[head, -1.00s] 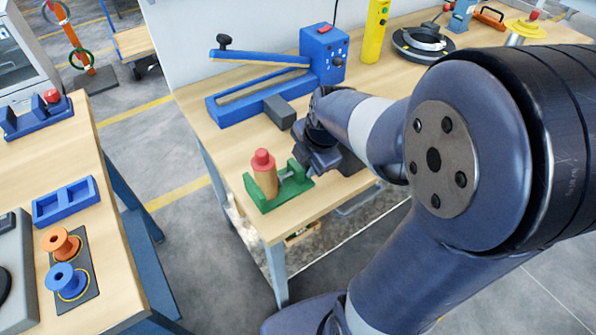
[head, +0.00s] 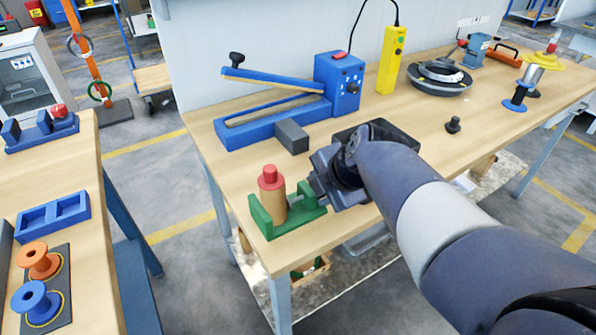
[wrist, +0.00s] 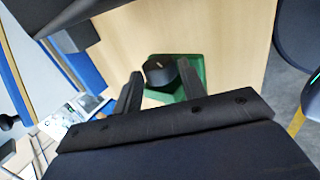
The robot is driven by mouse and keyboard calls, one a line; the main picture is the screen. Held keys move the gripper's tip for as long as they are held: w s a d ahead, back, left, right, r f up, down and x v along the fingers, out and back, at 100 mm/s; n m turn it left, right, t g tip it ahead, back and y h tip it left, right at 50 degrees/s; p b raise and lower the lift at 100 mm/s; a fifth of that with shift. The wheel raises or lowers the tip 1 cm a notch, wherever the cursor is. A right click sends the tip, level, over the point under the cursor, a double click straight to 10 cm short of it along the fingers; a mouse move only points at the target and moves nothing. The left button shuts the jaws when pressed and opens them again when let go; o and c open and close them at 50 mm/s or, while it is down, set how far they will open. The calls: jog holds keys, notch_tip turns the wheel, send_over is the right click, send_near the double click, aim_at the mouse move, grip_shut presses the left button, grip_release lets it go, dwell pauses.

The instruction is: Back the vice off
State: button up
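The green vice (head: 293,216) stands near the table's front left corner. A tan cylinder with a red top (head: 271,195) stands upright in it. My gripper (head: 316,186) is at the vice's right end, low over the table. In the wrist view, the two fingers of my gripper (wrist: 160,68) stand apart, with a dark round knob (wrist: 159,72) between their tips. The green vice (wrist: 195,72) shows behind the knob. The finger edges lie close to both sides of the knob; whether they press on it is not clear. In the head view my gripper hides the knob.
A grey block (head: 292,136) and a blue lever sealer (head: 275,118) lie behind the vice. A dark tray (head: 404,137) is just behind my gripper. A black knobbed piece (head: 453,125) stands farther right. The table's front edge is close to the vice.

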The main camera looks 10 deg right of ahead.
jog(key=shift+o, duration=0.5)
jog(key=shift+r, duration=0.1)
jog(key=p, duration=0.3)
jog(key=shift+w+r+g, duration=0.1)
jog(key=shift+r+g, duration=0.2)
jog(key=shift+g, duration=0.1)
jog(key=g+h+p, duration=0.1)
jog(key=g+p, duration=0.1)
jog(key=p, duration=0.2)
jog(key=shift+w+a+p, duration=0.1)
jog(key=shift+w+p, duration=0.1)
jog(key=shift+p, duration=0.1)
jog(key=shift+f+g, duration=0.2)
jog(key=shift+g, duration=0.1)
jog(key=shift+r+p, duration=0.1)
jog(key=shift+p, duration=0.35)
